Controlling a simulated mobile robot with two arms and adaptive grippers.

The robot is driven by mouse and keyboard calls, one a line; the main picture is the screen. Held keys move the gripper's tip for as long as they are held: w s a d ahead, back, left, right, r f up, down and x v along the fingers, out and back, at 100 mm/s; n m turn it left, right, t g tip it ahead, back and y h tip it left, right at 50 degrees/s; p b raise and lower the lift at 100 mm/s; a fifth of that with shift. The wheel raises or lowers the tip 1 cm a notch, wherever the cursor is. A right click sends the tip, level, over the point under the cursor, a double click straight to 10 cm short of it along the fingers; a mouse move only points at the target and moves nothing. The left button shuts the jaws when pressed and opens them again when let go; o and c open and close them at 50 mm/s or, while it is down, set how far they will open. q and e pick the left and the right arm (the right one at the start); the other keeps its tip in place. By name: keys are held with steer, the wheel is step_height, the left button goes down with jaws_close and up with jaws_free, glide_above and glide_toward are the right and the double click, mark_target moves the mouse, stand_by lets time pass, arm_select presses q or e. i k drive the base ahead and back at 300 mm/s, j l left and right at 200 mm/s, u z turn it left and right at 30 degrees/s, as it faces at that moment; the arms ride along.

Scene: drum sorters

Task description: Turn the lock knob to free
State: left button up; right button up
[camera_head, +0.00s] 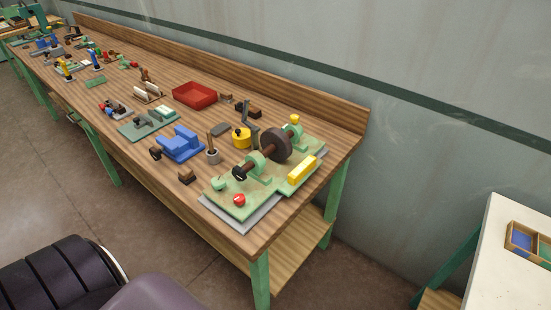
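A long wooden workbench (200,172) stands along the wall. At its near right end is a green machine base (255,198) on a grey plate. A shaft runs across it through green bearing blocks and carries a dark brown wheel (276,145). A black knob (239,173) sits at the near end of the shaft. A red knob (239,200) sits on the front of the base, and a small yellow part (295,118) stands at the back. I cannot tell which one is the lock knob, or its setting. Neither of my grippers is in view.
A yellow block (302,169) lies on the base's right side. A yellow cylinder (241,138), blue fixture (178,144) and red tray (194,95) stand close by. Many small fixtures fill the bench's far end. A white table (510,265) with a divided tray (525,242) is at right.

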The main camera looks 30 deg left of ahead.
mark_target(239, 199)
steer(key=u, duration=1.35)
